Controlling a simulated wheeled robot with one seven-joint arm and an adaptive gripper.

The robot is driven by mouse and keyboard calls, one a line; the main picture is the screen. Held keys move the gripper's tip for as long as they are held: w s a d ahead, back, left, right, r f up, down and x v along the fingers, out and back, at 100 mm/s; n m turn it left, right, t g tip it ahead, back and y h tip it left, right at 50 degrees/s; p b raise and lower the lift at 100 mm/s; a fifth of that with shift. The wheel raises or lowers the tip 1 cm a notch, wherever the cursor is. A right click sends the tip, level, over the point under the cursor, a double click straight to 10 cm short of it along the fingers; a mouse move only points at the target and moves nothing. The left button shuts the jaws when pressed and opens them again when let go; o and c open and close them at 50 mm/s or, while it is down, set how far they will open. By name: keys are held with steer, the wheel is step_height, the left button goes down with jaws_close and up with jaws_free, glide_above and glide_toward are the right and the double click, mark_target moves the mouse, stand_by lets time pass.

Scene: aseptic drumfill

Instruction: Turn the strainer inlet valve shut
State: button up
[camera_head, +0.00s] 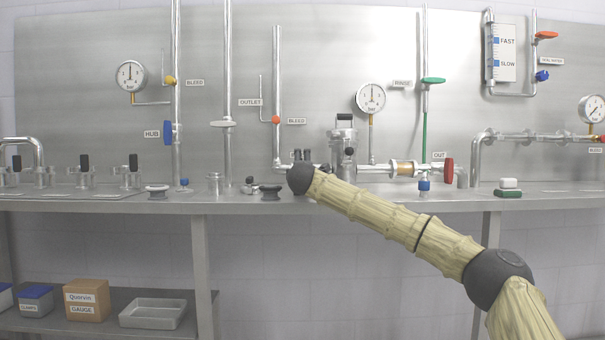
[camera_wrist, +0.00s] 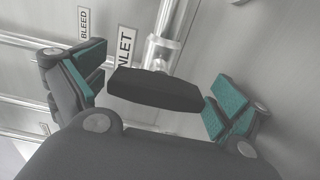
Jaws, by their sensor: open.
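A dark, wide valve handle (camera_wrist: 155,92) sits on a bright metal stem in the wrist view. A label reading "NLET", its first letter cut off or hidden, is beside the stem (camera_wrist: 126,50). My gripper (camera_wrist: 157,98) is open, with one teal-padded finger to each side of the handle. The handle lies between the fingers, and I see gaps at both sides. In the head view my arm's dark wrist joint covers this spot, so the inlet handle and most of my gripper are hidden there. A metal canister (camera_head: 343,138), perhaps the strainer, stands just right of it.
A "BLEED" label (camera_wrist: 84,22) and pipes lie left in the wrist view. In the head view, a red outlet handle (camera_head: 449,171), a pressure gauge (camera_head: 371,98) and a green handle (camera_head: 433,80) are to the right. The steel counter (camera_head: 345,203) runs below.

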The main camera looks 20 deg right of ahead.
steer(key=shift+a+r+p, duration=0.1)
steer(key=shift+p, duration=0.35)
steer(key=shift+n+p, duration=0.35)
steer(key=shift+n, duration=0.05)
steer(key=shift+r+n+p, duration=0.15)
steer(key=shift+n+p, duration=0.25)
steer(key=shift+p, duration=0.45)
steer(key=n+p, duration=0.3)
steer(key=p, duration=0.3)
steer(key=shift+n, duration=0.4)
steer(key=n+p, duration=0.4)
steer(key=p, duration=0.3)
steer(key=shift+r+p, duration=0.15)
steer(key=shift+p, duration=0.25)
steer(key=n+p, duration=0.4)
steer(key=p, duration=0.5)
steer(key=shift+w+a, duration=0.1)
steer(key=shift+a, duration=0.05)
steer(key=shift+n+p, duration=0.3)
steer(key=shift+p, duration=0.05)
steer(key=n+p, duration=0.4)
steer(key=p, duration=0.5)
steer(key=shift+a+p, duration=0.1)
steer(key=shift+p, duration=0.3)
